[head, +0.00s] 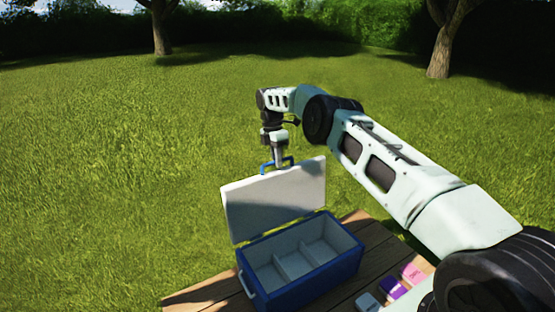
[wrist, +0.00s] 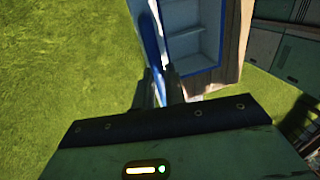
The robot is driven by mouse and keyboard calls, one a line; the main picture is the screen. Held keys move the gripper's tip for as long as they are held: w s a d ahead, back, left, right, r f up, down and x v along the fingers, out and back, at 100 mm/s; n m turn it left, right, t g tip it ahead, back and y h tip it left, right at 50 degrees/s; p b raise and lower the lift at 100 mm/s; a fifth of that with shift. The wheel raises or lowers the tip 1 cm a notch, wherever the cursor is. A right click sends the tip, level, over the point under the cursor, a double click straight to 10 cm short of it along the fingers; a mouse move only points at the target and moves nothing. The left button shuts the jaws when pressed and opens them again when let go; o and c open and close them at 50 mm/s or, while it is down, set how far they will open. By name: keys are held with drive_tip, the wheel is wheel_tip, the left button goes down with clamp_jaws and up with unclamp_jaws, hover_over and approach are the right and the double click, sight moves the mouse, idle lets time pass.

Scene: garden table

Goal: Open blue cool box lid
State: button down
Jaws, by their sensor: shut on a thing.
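The blue cool box (head: 312,285) stands on the wooden table with its white inside showing, divided into compartments that look empty. Its lid (head: 275,200) stands raised, about upright, along the box's far side, with its white inner face towards the head camera. My gripper (head: 279,164) is above the lid and shut on the blue lid handle (head: 266,167) at the lid's top edge. In the wrist view the gripper fingers (wrist: 167,88) close at the blue edge of the lid (wrist: 150,40), and the box interior (wrist: 195,45) shows beside it.
The wooden table (head: 208,293) holds small blocks at the right: a pale one (head: 368,302), a purple one (head: 393,288) and a pink one (head: 412,272). My arm reaches over the right side. Open lawn lies behind the table, with trees farther back.

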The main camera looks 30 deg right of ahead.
drive_tip(key=shift+w+a+f, duration=0.15)
drive_tip(key=shift+f, duration=0.2)
drive_tip(key=c, duration=1.7)
unclamp_jaws()
drive_tip(key=shift+c, duration=0.2)
drive_tip(key=shift+o, duration=1.4)
drive_tip(key=shift+w+f, duration=0.2)
drive_tip(key=s+v, duration=0.2)
drive_tip(key=v, duration=0.8)
drive_tip(key=shift+r, duration=0.35)
drive_tip(key=shift+s, duration=0.1)
